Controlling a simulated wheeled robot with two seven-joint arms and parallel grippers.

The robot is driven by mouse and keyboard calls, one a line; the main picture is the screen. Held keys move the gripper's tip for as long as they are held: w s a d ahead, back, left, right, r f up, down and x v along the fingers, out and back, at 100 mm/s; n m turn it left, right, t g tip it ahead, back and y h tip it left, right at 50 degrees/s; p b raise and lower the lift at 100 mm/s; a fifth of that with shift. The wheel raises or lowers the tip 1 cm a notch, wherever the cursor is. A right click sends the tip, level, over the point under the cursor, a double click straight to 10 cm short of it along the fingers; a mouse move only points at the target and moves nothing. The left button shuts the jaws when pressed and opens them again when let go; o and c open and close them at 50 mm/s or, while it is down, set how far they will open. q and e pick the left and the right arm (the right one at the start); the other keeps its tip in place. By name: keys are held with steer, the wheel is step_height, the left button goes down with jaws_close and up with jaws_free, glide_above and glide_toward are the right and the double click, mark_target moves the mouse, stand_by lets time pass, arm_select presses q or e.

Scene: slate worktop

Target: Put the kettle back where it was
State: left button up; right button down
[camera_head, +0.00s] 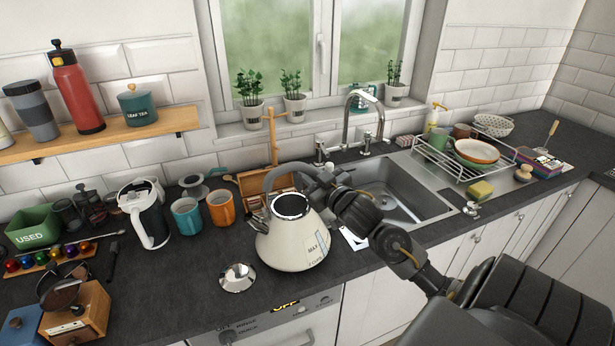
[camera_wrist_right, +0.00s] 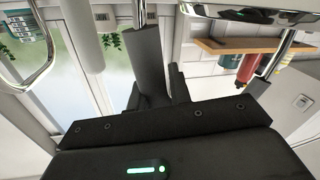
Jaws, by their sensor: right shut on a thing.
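A cream kettle (camera_head: 283,246) with a grey arched handle (camera_head: 272,176) stands upright near the worktop's front edge, its top open. I cannot tell whether its base touches the worktop. My right gripper (camera_head: 312,187) is at the handle's right side and shut on it; the exact grip is partly hidden by my wrist. In the right wrist view my dark gripper fingers (camera_wrist_right: 160,88) are seen close up, and the kettle's body is not clear there. A shiny silver lid (camera_head: 238,277) lies left of the kettle. My left gripper is not in view.
A white-and-black jug (camera_head: 147,217), a teal mug (camera_head: 187,217) and an orange mug (camera_head: 221,208) stand left of the kettle. A wooden box (camera_head: 256,184) is behind it. The sink (camera_head: 425,202) and dish rack (camera_head: 467,173) lie right.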

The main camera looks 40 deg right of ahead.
steer(key=shift+s+r, duration=0.15)
steer(key=shift+r, duration=0.05)
steer(key=c, duration=1.6)
jaws_free()
steer(key=shift+f, duration=0.25)
steer(key=o, duration=0.3)
steer(key=shift+a+r, duration=0.1)
